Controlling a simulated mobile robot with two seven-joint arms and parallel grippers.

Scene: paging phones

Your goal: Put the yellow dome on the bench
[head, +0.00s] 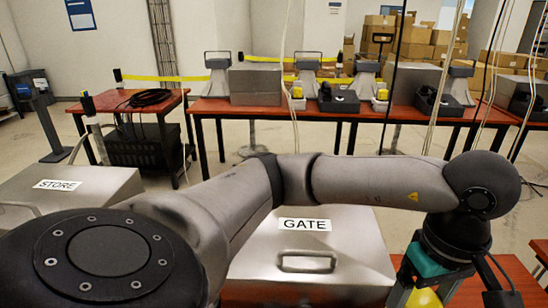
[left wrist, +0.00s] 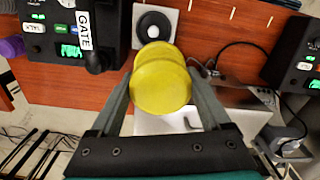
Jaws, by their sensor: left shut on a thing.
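The yellow dome (left wrist: 160,88) is between the two fingers of my left gripper (left wrist: 161,76) in the left wrist view, and the fingers are shut on it. In the head view a sliver of the yellow dome (head: 424,298) shows under my left gripper at the bottom edge. The dome is over the red-brown bench (left wrist: 215,38); I cannot tell whether it touches the bench. The bench also shows at the lower right of the head view (head: 512,270). My right gripper is not in view.
In the left wrist view a white plate with a round black knob (left wrist: 153,26) lies just beyond the dome. A black GATE phone (left wrist: 97,30) stands left, another black unit (left wrist: 295,60) right. A metal GATE box (head: 335,235) is beside the bench.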

